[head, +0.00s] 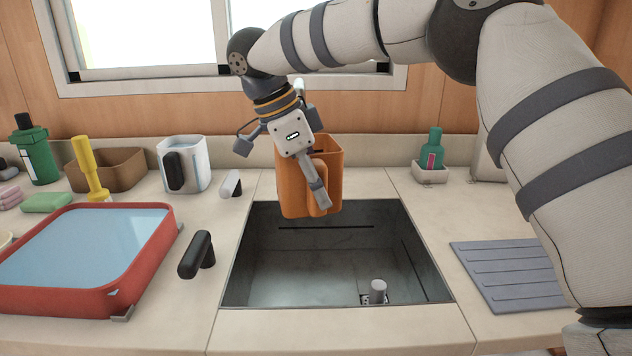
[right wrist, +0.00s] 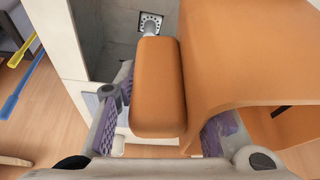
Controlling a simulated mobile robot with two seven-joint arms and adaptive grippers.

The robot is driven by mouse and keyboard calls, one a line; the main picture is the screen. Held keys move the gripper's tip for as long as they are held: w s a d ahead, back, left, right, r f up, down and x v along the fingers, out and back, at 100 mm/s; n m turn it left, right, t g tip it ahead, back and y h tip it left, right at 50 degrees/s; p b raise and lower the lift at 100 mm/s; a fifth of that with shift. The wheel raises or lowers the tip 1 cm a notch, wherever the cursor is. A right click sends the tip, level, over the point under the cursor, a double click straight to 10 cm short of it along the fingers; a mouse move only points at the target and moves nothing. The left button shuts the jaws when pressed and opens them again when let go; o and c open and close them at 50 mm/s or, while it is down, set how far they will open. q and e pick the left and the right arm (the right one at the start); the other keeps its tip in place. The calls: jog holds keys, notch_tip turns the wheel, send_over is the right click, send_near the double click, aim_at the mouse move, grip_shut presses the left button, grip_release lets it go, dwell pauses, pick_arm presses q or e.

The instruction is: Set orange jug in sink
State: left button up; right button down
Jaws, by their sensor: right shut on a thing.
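The orange jug (head: 292,182) is held upright over the back part of the dark sink (head: 270,262). My right gripper (head: 318,188) is shut on the jug's handle. In the right wrist view the handle (right wrist: 158,85) sits between the purple finger pads, with the jug's body (right wrist: 240,50) to its right. The jug appears to be above the sink floor, though its exact height is hard to tell. The sink drain with a grey plug (right wrist: 150,24) also shows in the right wrist view. My left gripper is not in view.
A red basin of water (head: 150,255) stands left of the sink, with a black handle (head: 197,255) between them. A white jug (head: 184,163) and brown box (head: 118,170) stand behind. A soap bottle (head: 431,155) is at back right, a grey ribbed mat (head: 510,275) at right.

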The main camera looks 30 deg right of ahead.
notch_tip(320, 180, down, 20)
jog(key=shift+r+b, duration=0.25)
jog(key=shift+b, duration=0.45)
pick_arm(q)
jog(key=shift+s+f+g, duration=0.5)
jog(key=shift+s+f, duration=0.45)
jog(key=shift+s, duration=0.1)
pick_arm(e)
jog(key=shift+f, duration=0.4)
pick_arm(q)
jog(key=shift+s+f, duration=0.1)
pick_arm(e)
jog(key=shift+f, duration=0.5)
jog(key=c, duration=1)
grip_release()
jog(key=shift+r, duration=0.1)
jog(key=v, duration=1.1)
jog(key=shift+w+a+r, duration=0.1)
jog(key=shift+a+r, duration=0.05)
jog(key=shift+r, duration=0.25)
